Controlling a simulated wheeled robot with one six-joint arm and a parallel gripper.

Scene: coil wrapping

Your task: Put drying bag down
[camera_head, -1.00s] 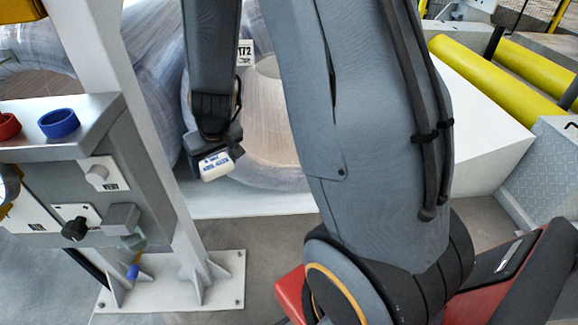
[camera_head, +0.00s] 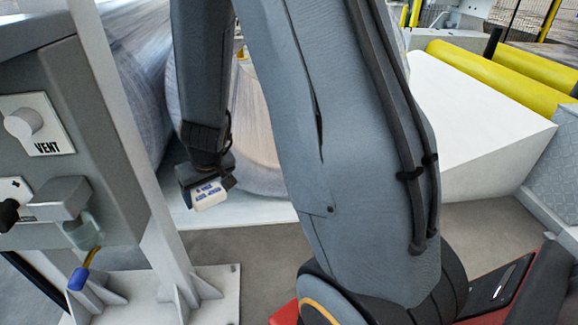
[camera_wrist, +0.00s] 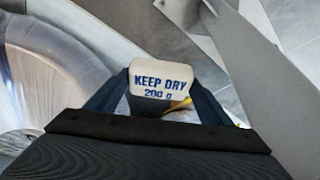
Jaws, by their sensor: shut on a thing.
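The drying bag (camera_wrist: 161,76) is a small white packet with blue print reading "KEEP DRY 200 g" in the wrist view. It also shows in the head view (camera_head: 208,195), at the end of my arm. My gripper (camera_wrist: 163,98) is shut on it, with one dark finger at each side. In the head view my gripper (camera_head: 204,184) holds the bag in front of the wrapped coils, above the floor area. My arm hides part of the coils.
Wrapped coils (camera_head: 258,150) stand behind my gripper on a white base (camera_head: 240,214). A grey control box marked VENT (camera_head: 90,130) and its white post are at the left. Yellow rollers (camera_head: 500,78) lie at the right, beside a white block (camera_head: 470,125).

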